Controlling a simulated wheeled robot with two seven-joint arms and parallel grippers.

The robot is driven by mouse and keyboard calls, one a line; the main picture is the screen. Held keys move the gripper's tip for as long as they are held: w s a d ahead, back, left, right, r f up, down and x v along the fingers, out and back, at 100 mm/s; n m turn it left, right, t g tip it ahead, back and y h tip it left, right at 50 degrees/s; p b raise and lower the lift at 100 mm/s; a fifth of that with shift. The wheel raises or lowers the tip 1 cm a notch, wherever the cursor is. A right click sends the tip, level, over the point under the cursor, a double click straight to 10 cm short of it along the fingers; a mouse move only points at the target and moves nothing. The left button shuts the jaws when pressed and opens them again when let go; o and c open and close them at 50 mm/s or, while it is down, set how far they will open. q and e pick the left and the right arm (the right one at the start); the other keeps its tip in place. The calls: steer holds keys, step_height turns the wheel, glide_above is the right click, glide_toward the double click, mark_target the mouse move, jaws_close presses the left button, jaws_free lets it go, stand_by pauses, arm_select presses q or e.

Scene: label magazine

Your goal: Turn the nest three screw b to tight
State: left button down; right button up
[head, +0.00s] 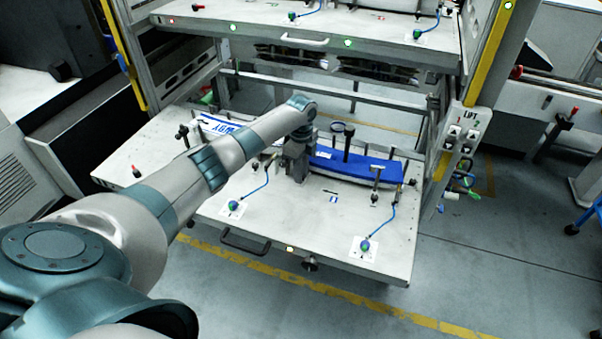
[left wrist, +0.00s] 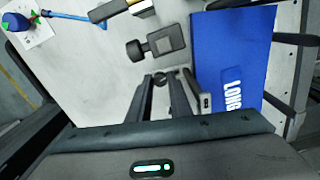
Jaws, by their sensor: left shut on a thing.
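My left gripper (head: 297,168) reaches down to the lower shelf, at the near side of a long blue piece (head: 352,166). In the left wrist view, the fingers (left wrist: 160,84) point away from me and are shut on a small dark round screw head (left wrist: 160,78). The screw is mostly hidden between the fingertips, and I cannot read which nest or letter it has. The blue piece (left wrist: 232,75), with white lettering "LONG", lies to the right of the fingers. My right gripper is not in view.
A dark knob (left wrist: 135,50) on a block stands just beyond the fingers. Posts stand along the blue piece. An upper shelf (head: 320,42) overhangs behind.

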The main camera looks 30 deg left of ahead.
arm_select(q)
steer(key=shift+w+r+m, duration=0.1)
steer(key=shift+m, duration=0.4)
steer(key=c, duration=1.6)
jaws_free()
